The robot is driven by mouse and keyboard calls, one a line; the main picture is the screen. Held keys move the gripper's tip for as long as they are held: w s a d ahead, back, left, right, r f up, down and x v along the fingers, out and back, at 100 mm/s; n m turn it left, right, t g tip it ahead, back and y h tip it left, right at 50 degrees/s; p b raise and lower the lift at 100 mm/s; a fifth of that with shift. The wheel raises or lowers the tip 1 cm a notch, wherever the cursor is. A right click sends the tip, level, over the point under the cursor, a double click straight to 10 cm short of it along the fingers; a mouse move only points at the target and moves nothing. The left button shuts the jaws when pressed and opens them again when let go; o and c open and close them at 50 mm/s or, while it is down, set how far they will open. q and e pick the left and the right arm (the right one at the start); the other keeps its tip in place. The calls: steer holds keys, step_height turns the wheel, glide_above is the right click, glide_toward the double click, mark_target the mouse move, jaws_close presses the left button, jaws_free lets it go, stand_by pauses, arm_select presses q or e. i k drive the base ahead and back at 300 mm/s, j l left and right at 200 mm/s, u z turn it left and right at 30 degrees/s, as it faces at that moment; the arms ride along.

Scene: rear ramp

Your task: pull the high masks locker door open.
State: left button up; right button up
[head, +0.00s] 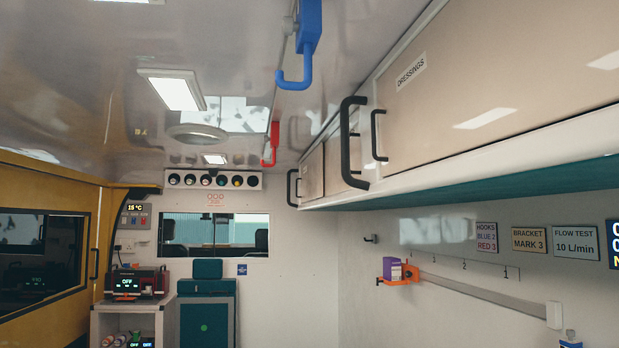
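A row of high locker doors runs along the upper right wall in the head view. The nearest door (500,90) is beige, labelled DRESSINGS, and looks shut; a black handle (375,135) is at its left end. A larger black bar handle (346,143) stands just left of it, over a narrow-looking door further along. Another black handle (290,188) sits at the far end beside a small panel (312,174). No label reading masks is legible, so I cannot tell which door is the masks locker. Neither of my grippers is in view.
A blue hook (303,45) and a red hook (271,145) hang from the ceiling rail. Below the lockers, an orange bracket (405,275) with a purple box (392,268) sits on a wall rail (480,292). A teal seat (207,310) and cabinet are at the back.

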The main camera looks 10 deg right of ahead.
mark_target(311, 169)
steer(key=i+j+u, duration=0.45)
steer(key=i, duration=0.25)
steer(key=i+j, duration=0.1)
steer(key=i, duration=0.45)
steer(key=i+j+z, duration=0.1)
steer(key=i, duration=0.45)
steer(key=i+j, duration=0.2)
steer(key=i, duration=0.35)
